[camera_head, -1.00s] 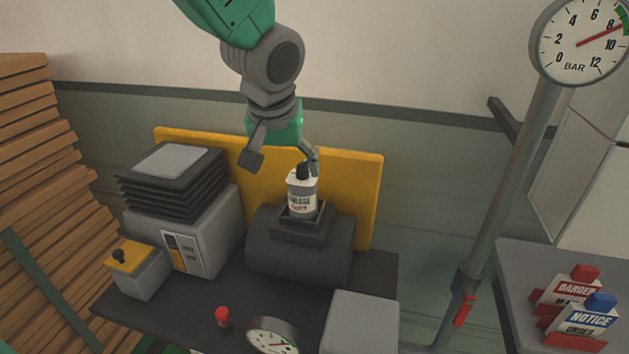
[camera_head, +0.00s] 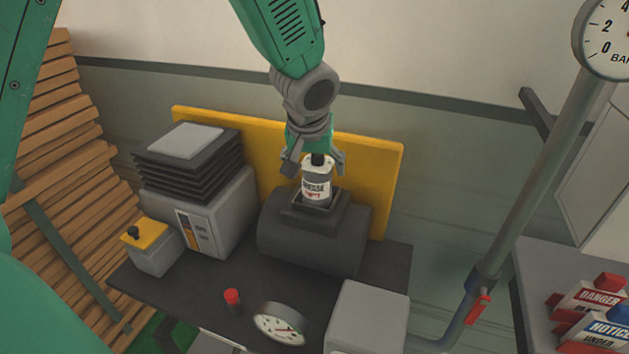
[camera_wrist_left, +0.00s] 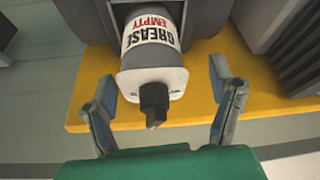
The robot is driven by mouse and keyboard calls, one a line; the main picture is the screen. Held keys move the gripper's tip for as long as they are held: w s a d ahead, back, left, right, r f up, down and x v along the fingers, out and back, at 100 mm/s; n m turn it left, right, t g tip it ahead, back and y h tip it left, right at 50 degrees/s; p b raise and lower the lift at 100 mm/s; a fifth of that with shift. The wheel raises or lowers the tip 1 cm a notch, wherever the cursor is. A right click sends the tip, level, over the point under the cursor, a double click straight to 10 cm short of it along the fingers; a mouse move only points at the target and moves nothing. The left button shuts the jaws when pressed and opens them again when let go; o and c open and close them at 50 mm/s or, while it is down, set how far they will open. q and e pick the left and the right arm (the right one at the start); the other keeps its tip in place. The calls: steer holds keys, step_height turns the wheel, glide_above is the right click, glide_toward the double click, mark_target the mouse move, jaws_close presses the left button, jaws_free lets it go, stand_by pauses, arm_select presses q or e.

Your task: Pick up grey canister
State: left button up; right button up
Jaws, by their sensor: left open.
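The grey canister (camera_head: 316,186) has a white label reading "GREASE EMPTY" and a dark cap. It stands upright in a square holder (camera_head: 302,205) on top of a dark grey cylinder. It also shows in the left wrist view (camera_wrist_left: 151,50), with its cap pointing toward the gripper. My left gripper (camera_head: 316,170) is open just above the canister, its fingers on either side of the cap. In the left wrist view the open fingers (camera_wrist_left: 163,102) flank the canister's top with gaps on both sides. My right gripper is not in view.
A yellow panel (camera_head: 380,185) stands behind the dark cylinder (camera_head: 310,240). A grey machine with black ribs (camera_head: 190,165) is at left. A red button (camera_head: 233,298), a gauge (camera_head: 280,324) and a grey box (camera_head: 368,315) are in front. A pipe (camera_head: 535,180) rises at right.

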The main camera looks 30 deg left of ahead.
arm_select(q)
steer(key=w+f, duration=0.1)
steer(key=w+d+f, duration=0.1)
steer(key=f, duration=0.1)
steer(key=shift+s+a, duration=0.2)
steer(key=shift+a, duration=0.15)
steer(key=shift+c, duration=0.4)
steer(key=shift+a, duration=0.35)
steer(key=c, duration=1.3)
